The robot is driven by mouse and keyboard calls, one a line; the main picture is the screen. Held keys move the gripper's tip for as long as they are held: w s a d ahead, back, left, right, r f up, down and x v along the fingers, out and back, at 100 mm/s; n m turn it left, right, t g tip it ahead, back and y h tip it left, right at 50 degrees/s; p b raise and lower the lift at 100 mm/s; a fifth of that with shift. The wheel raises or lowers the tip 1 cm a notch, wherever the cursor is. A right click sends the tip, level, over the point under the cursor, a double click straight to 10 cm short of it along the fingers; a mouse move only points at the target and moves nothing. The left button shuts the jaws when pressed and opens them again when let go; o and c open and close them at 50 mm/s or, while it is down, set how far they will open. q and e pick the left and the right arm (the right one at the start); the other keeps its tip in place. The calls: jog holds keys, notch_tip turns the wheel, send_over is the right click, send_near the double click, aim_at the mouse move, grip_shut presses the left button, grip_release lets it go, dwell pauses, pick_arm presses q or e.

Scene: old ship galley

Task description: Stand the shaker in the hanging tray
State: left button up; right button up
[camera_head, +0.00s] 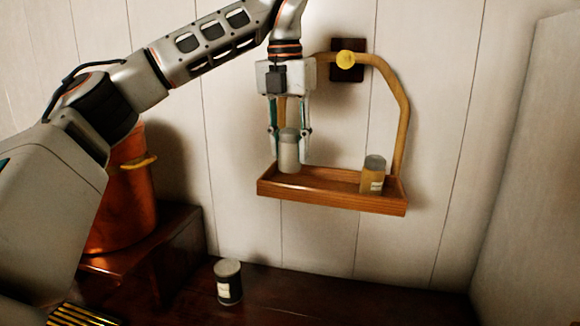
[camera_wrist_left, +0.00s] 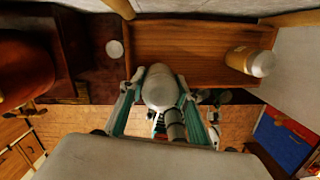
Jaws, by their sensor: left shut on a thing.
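A pale shaker with a grey top (camera_head: 289,156) is upright between the fingers of my left gripper (camera_head: 289,132), which is shut on it. In the head view its lower end overlaps the left part of the wooden hanging tray (camera_head: 330,199). I cannot tell whether its base touches the tray floor. In the left wrist view the shaker (camera_wrist_left: 160,88) sits between the fingertips, near one long rim of the tray (camera_wrist_left: 190,40). My right gripper is not in view.
A yellowish jar with a grey lid (camera_head: 373,176) stands at the tray's right end. The tray's middle is clear. A dark jar (camera_head: 228,283) stands on the counter below; an orange pot (camera_head: 125,195) is left.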

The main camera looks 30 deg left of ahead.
aim_at(290, 166)
pick_arm(q)
jog(key=shift+f, duration=2.2)
jog(key=o, duration=1.3)
jog(key=shift+f, duration=0.1)
jog(key=r, duration=0.4)
jog(key=s+r, duration=0.1)
jog(key=r, duration=0.7)
jog(key=shift+s+r, duration=0.1)
jog(key=shift+s, duration=0.15)
